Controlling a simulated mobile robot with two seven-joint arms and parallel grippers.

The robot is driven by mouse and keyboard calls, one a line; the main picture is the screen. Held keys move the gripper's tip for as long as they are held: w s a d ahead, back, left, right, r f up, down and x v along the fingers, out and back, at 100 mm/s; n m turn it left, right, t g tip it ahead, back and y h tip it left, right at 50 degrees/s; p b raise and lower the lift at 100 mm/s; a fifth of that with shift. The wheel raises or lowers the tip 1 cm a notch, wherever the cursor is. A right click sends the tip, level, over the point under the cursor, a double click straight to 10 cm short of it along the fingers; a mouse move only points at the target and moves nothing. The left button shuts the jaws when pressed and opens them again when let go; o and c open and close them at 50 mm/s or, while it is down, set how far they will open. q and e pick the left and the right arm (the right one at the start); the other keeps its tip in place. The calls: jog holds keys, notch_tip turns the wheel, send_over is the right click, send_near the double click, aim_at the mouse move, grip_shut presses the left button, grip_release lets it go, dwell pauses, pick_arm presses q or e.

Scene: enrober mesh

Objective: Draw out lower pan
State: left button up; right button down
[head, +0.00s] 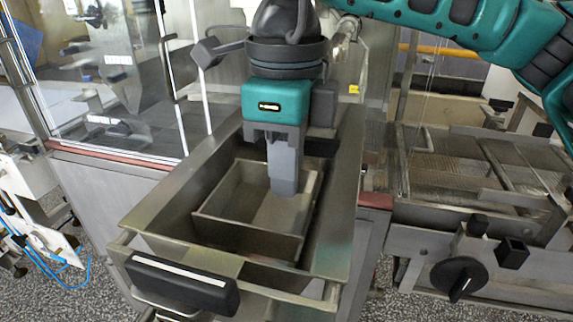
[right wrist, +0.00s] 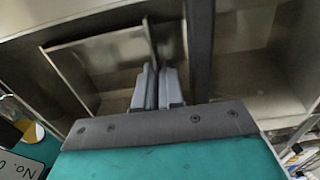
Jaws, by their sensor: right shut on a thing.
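A grey metal pan (head: 225,196) sits inside an open, deep metal drawer (head: 160,222). The pan is an open rectangular box, and its floor looks bare. My right gripper (head: 285,185) reaches straight down into the drawer at the pan's far side. Its fingers are closed together on the pan's rim; the exact contact is hidden in the head view. In the right wrist view the two grey fingers (right wrist: 158,88) stand close together, with the pan (right wrist: 112,50) on the left. My left gripper is not in view.
The drawer's front has a black handle (head: 180,283). A glass-panelled cabinet (head: 110,70) stands at the left. A mesh-topped machine (head: 490,170) with a black knob (head: 459,279) stands at the right.

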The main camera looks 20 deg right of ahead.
jog(key=shift+r, duration=0.1)
dwell(0.4)
jog(key=shift+r+p, duration=0.3)
jog(key=shift+r, duration=0.1)
jog(key=shift+r+p, duration=0.4)
jog(key=shift+r, duration=0.25)
jog(key=shift+r+p, duration=0.6)
jog(key=shift+r, duration=0.25)
jog(key=shift+r+p, duration=1.1)
jog(key=shift+r, duration=0.55)
notch_tip(320, 180, up, 4)
jog(key=p, duration=0.2)
jog(key=shift+p, duration=0.3)
jog(key=shift+r, duration=0.15)
